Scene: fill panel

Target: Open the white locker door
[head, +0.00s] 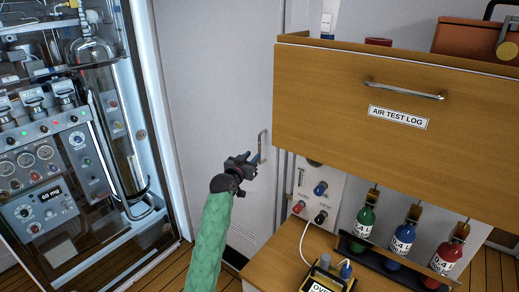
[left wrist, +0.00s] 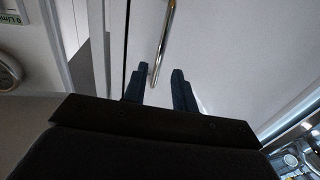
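The white locker door (head: 215,90) fills the middle of the head view and looks shut. Its upright metal handle (head: 262,146) is near the door's right edge in that view. My left gripper (head: 254,160) is at the lower part of this handle. In the left wrist view the two dark fingers (left wrist: 161,82) are apart, and the lower end of the handle (left wrist: 162,45) shows between and just beyond their tips. I cannot tell whether either finger touches it. My right gripper is in neither view.
A wooden drawer (head: 330,95) labelled AIR TEST LOG juts out right of the door. Below it are a small valve panel (head: 318,190) and several coloured bottles (head: 402,242) in a rack. An equipment cabinet (head: 75,140) with gauges stands at the left.

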